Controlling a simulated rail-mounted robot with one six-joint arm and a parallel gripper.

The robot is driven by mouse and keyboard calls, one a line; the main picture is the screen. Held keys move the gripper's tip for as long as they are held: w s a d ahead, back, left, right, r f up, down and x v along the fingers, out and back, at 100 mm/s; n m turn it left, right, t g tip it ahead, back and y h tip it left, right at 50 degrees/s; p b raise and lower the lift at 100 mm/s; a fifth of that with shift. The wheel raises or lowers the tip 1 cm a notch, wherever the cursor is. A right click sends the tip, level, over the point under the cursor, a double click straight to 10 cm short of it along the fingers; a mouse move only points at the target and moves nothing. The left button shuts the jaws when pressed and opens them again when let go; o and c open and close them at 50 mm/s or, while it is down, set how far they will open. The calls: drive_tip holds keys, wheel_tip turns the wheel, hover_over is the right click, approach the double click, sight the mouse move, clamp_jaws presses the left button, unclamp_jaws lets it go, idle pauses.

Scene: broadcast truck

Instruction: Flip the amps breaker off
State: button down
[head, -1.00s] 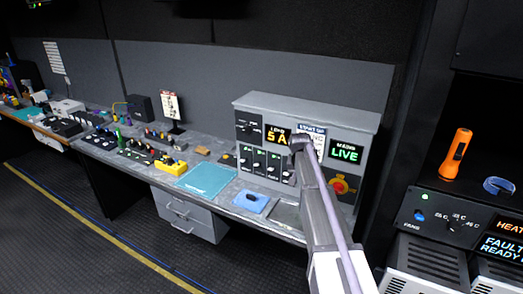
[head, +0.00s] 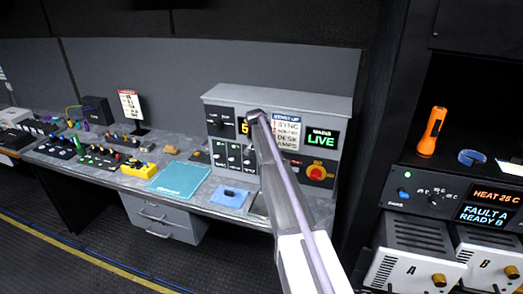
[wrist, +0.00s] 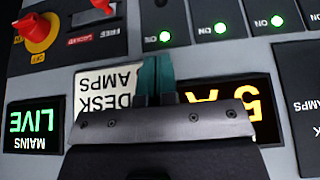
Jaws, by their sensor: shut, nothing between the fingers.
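The grey power cabinet (head: 275,97) stands on the desk with a row of breaker switches (head: 233,155) low on its left front. In the wrist view, which is upside down, three breakers (wrist: 219,8) show, each beside a lit green lamp and the word ON. I cannot read which breaker is the amps one. My gripper (head: 254,116) is in front of the cabinet's upper face. Its teal fingers (wrist: 157,72) are shut and empty, over the start-up card (wrist: 103,92) and near the end breaker. Whether they touch the panel is unclear.
A red rotary knob (head: 317,173) on yellow and a MAINS LIVE display (head: 321,139) are on the cabinet's right. A red slider (wrist: 95,38) is marked LOCKED. A blue pad (head: 230,196) lies in front. An orange torch (head: 433,131) stands at right.

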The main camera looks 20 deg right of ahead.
drive_tip(key=b+x, duration=0.3)
drive_tip(key=x, duration=0.1)
drive_tip(key=b+x, duration=0.3)
drive_tip(key=x, duration=0.1)
drive_tip(key=shift+a+f+b, duration=0.15)
drive_tip(key=shift+f+b, duration=0.2)
drive_tip(key=shift+f, duration=0.1)
drive_tip(key=shift+s+a+f+b, duration=0.2)
drive_tip(key=shift+s+f+b, duration=0.05)
drive_tip(key=shift+f+b, duration=0.3)
drive_tip(key=shift+s+a+f+b, duration=0.2)
drive_tip(key=shift+s+f+b, duration=0.05)
drive_tip(key=shift+f+b, duration=0.3)
drive_tip(key=shift+s+a, duration=0.1)
